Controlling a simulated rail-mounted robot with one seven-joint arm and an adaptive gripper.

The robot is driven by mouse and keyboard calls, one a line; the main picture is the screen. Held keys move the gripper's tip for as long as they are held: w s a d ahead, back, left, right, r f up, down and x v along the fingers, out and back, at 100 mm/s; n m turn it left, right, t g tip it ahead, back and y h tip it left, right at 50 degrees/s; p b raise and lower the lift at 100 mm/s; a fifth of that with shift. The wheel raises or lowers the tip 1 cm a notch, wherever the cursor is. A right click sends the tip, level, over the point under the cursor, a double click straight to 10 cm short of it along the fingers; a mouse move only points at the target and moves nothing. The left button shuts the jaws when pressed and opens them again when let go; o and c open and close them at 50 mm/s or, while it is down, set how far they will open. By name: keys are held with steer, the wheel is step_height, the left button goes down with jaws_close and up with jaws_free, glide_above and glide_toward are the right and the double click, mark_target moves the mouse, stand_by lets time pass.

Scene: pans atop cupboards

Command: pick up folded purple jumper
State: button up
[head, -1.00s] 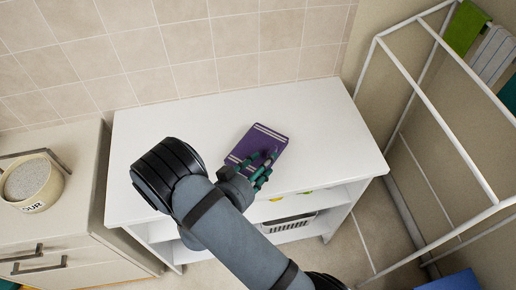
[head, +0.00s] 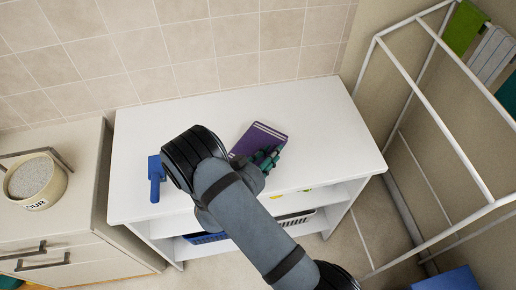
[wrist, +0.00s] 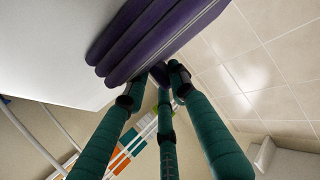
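The folded purple jumper (head: 259,138) lies on the white unit's top, right of the middle. It has pale stripes near its far edge. My gripper (head: 269,158), with green fingers, is at the jumper's near right edge, and the arm hides the jumper's near left part. In the wrist view the jumper's stacked purple folds (wrist: 145,40) rest against the white surface. The fingertips of my gripper (wrist: 164,78) are at the jumper's edge, close together, with some dark purple between them. I cannot tell whether they grip it.
The white unit (head: 330,140) has clear room around the jumper. A blue object (head: 156,180) lies to the left, beside my arm. A white drying rack (head: 430,105) with cloths stands right. A flour pot (head: 37,182) stands on the left cupboard. A tiled wall is behind.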

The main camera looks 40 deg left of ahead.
jaws_close()
stand_by(0.4)
steer(key=shift+a+r+b, duration=0.1)
steer(key=shift+r+b, duration=0.25)
steer(key=shift+r, duration=0.45)
steer(key=r, duration=0.1)
steer(key=r+b, duration=0.1)
steer(key=shift+s+d+r, duration=0.1)
steer(key=shift+d+r, duration=0.1)
steer(key=shift+r, duration=0.1)
steer(key=s+d+r+p, duration=0.5)
steer(key=d+p, duration=0.3)
steer(key=d, duration=0.2)
steer(key=shift+r, duration=0.9)
